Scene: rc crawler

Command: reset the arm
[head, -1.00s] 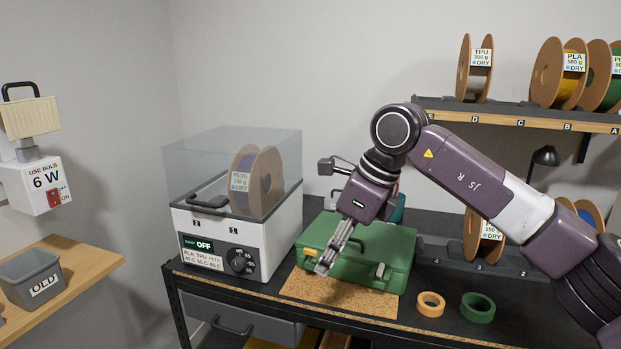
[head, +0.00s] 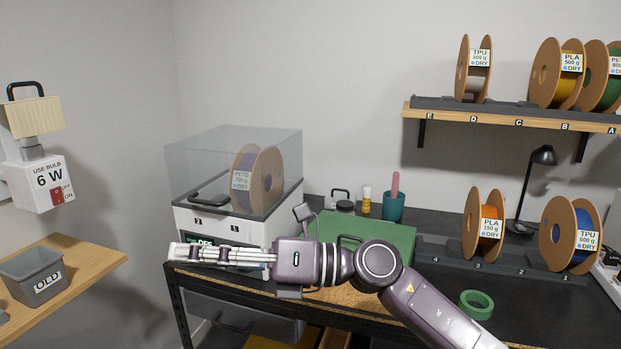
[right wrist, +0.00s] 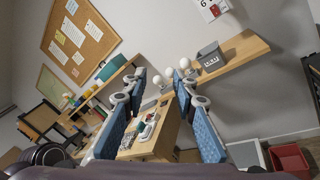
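My right gripper (head: 180,253) lies level in the head view, its fingers pointing left across the front of the white filament dryer. I cannot tell from this view whether it touches the dryer. In the right wrist view its two blue-padded fingers (right wrist: 160,88) are apart, with nothing between them. My purple right arm (head: 430,305) comes in from the lower right and hides much of the green case (head: 385,240) and part of the bench. My left gripper is not in view.
The dryer (head: 292,215) has a clear lid with a purple spool inside. Spools stand on the wall shelf (head: 450,112) and bench (head: 450,285). Green tape (head: 476,305) lies near the arm. A grey OLD bin (head: 35,278) sits on the left wooden shelf (head: 85,262).

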